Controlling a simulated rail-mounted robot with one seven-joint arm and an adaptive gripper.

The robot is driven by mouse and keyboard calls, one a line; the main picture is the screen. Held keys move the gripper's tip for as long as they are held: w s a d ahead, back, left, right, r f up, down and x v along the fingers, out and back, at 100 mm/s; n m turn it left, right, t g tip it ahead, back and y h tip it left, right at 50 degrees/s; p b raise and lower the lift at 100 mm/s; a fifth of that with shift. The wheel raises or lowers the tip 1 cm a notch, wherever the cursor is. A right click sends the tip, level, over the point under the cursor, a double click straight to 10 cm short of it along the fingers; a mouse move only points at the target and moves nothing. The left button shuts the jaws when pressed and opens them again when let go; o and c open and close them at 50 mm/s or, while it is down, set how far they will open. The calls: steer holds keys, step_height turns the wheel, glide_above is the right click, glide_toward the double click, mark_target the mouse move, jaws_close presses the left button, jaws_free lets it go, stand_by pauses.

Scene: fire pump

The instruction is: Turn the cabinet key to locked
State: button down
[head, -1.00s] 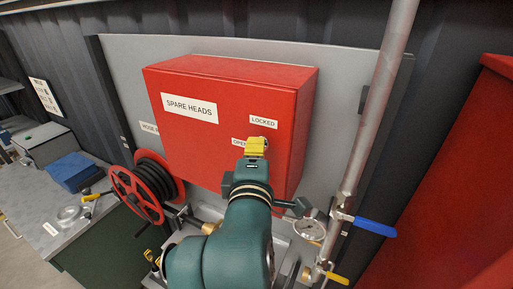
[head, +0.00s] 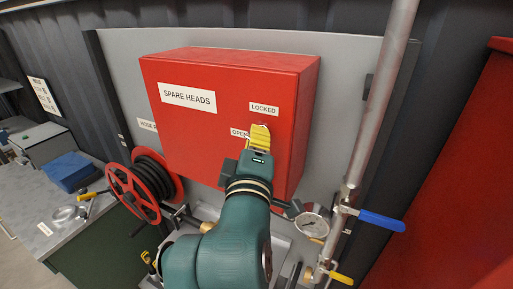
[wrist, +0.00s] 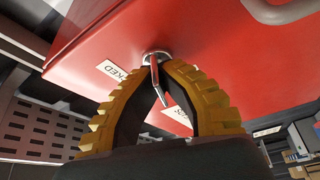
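The red cabinet (head: 215,130) carries the labels "LOCKED" (head: 264,109) and, below it, "OPEN" (head: 239,132). In the wrist view the silver key (wrist: 157,83) stands out from a round metal collar (wrist: 157,56) on the red door. My gripper (head: 260,128) reaches up to the door just below the "LOCKED" label. Its yellow ribbed fingers (wrist: 157,68) close in on both sides of the key near the collar, with the key's bent end between them. They hide the key in the head view. The tips look shut on it; the exact contact is hard to see.
A silver pipe (head: 375,115) with a blue-handled valve (head: 381,221) rises right of the cabinet. A pressure gauge (head: 312,224) sits below the cabinet.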

steer(key=m+b, duration=0.2)
steer(key=f+m+t+h+b, duration=0.1)
steer(key=m+b, duration=0.1)
steer(key=shift+b, duration=0.4)
steer(key=m+h+b, duration=0.1)
steer(key=m+b, duration=0.2)
steer(key=m+h+b, duration=0.2)
steer(key=m+b, duration=0.1)
steer(key=b, duration=0.1)
steer(key=shift+t, duration=0.3)
steer(key=m+h+b, duration=0.1)
steer(key=m+b, duration=0.1)
steer(key=m+h+b, duration=0.1)
steer(key=m+b, duration=0.1)
steer(key=shift+r+m, duration=0.2)
steer(key=shift+m, duration=0.2)
steer(key=shift+r+m+g+h+b, duration=0.15)
steer(key=shift+m+g+h+b, duration=0.25)
steer(key=shift+m+h+b, duration=1.05)
steer(key=shift+m+p, duration=0.45)
steer(key=shift+m, duration=0.3)
steer(key=c, duration=1.2)
jaws_free()
steer(key=shift+r, duration=0.1)
steer(key=shift+c, duration=0.2)
